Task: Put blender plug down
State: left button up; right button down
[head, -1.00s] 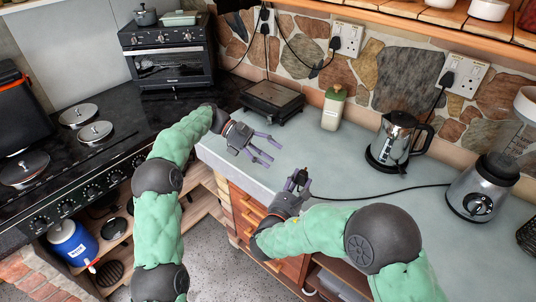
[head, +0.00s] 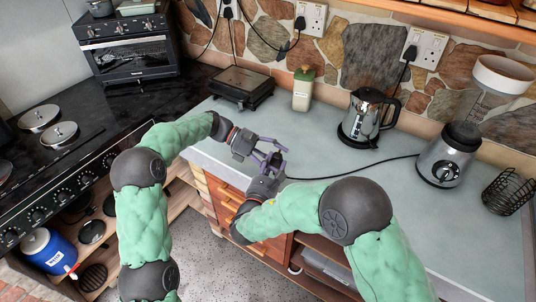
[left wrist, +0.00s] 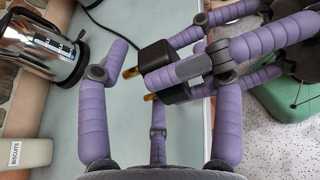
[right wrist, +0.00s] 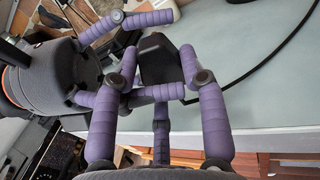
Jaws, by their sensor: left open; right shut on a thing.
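The black blender plug (right wrist: 155,60) is held in my right gripper (head: 274,164), just above the front edge of the counter (head: 310,220). In the left wrist view the plug (left wrist: 156,56) shows its brass prongs pointing left, and a purple right finger crosses its body. My left gripper (head: 270,146) is open beside the right one. Its fingers stand on either side of the plug in the left wrist view; I cannot tell if they touch it. The black cable (head: 360,171) runs right over the counter to the blender (head: 447,158).
A kettle (head: 366,118), a biscuit jar (head: 303,90) and a black grill (head: 242,87) stand along the wall. A black wire basket (head: 507,190) is at the far right. The counter between the grippers and the kettle is mostly clear. The hob lies left.

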pick_arm(q)
jog(key=c, duration=1.3)
pick_arm(e)
jog(key=c, duration=0.6)
grip_release()
